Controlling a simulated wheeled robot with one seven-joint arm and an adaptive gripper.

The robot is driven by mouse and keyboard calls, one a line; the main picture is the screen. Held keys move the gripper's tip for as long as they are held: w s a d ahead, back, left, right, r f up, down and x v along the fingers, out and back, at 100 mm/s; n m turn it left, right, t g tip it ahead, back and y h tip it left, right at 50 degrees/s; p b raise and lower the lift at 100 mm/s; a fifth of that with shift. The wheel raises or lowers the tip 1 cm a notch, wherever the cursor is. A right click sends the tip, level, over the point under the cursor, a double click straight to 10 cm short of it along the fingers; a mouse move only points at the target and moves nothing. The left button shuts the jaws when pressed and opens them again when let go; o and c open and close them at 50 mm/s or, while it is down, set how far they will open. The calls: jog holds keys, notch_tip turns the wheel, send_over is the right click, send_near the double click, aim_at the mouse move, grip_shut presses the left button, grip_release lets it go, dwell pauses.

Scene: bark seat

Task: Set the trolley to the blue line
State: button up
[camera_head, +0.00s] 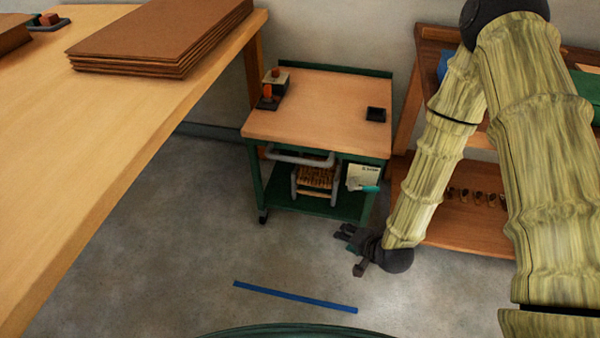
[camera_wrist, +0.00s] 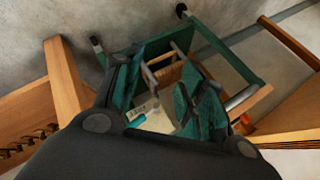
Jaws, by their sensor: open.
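The trolley (camera_head: 320,105) has a green frame, a light wood top and small castors. It stands against the back wall, between the large workbench and the wooden shelf. A grey handle (camera_head: 300,156) runs along its front edge. The blue line (camera_head: 295,296) lies on the floor in front of the trolley, with bare floor between them. My gripper (camera_head: 352,248) is open and empty, low in front of the trolley's right front corner and apart from the handle. In the wrist view the trolley (camera_wrist: 148,55) appears tilted beyond my fingers (camera_wrist: 165,95).
The workbench (camera_head: 130,100) with stacked brown sheets (camera_head: 165,35) fills the left. A wooden shelf (camera_head: 465,210) stands at the right, behind my arm. Small items, including a black tray (camera_head: 376,114), sit on the trolley top. The floor around the blue line is clear.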

jog(key=w+a+r+m+t+y+b, duration=0.1)
jog(key=w+a+m+t+b, duration=0.1)
jog(key=w+a+b, duration=0.3)
jog(key=w+a+r+m+t+y+b, duration=0.1)
jog(key=w+y+b, duration=0.15)
jog(key=w, duration=0.35)
jog(key=m+t+y+b, duration=0.2)
jog(key=t+b, duration=0.1)
jog(key=b, duration=0.4)
send_near(303, 163)
jog(key=w, duration=0.1)
jog(key=b+x, duration=0.2)
jog(key=x, duration=0.9)
jog(key=shift+s+a+f, duration=0.1)
jog(key=shift+s+a, duration=0.05)
jog(key=shift+a, duration=0.1)
grip_shut()
